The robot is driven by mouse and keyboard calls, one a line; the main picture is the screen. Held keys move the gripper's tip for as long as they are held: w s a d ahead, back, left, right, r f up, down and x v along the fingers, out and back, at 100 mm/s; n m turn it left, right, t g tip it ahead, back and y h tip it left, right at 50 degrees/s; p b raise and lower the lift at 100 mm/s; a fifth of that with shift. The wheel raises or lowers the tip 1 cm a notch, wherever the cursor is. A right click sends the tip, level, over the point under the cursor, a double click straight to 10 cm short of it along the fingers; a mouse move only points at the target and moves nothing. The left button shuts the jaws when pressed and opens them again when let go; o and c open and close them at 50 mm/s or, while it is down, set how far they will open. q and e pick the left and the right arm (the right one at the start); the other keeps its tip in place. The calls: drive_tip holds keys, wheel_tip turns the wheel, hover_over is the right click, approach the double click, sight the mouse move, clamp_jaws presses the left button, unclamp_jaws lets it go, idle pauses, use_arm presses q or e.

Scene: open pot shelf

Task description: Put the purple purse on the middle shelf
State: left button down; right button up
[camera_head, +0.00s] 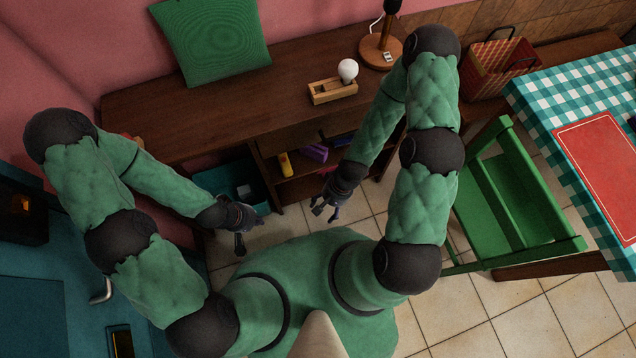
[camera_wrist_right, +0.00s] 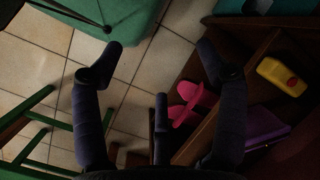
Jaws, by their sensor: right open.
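The purple purse (camera_head: 313,152) lies in the open shelf unit under the brown desk, beside a yellow bottle; which shelf level it rests on is hard to tell. It also shows in the right wrist view (camera_wrist_right: 262,124), at the right, dim and partly cut by shadow. My right gripper (camera_head: 324,210) is open and empty in front of the shelf unit, with its fingers spread, apart from the purse. In its wrist view the fingers (camera_wrist_right: 161,62) frame mostly floor tiles. My left gripper (camera_head: 252,233) looks open and empty, left of the shelf unit.
A yellow bottle (camera_wrist_right: 280,76) and a pink item (camera_wrist_right: 190,104) are in the shelf unit (camera_head: 265,165). A teal bin (camera_head: 232,182) stands to its left. A green chair (camera_head: 515,205) stands at the right. The desk (camera_head: 220,105) overhangs the shelves. Floor tiles are clear in front.

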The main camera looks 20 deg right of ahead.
drive_tip(key=a+r+n, duration=0.1)
drive_tip(key=w+a+r+n+t, duration=0.1)
drive_tip(key=n, duration=0.1)
drive_tip(key=shift+w+a+r+t, duration=0.15)
drive_tip(key=shift+a+r+t, duration=0.05)
drive_tip(key=shift+a+t, duration=0.1)
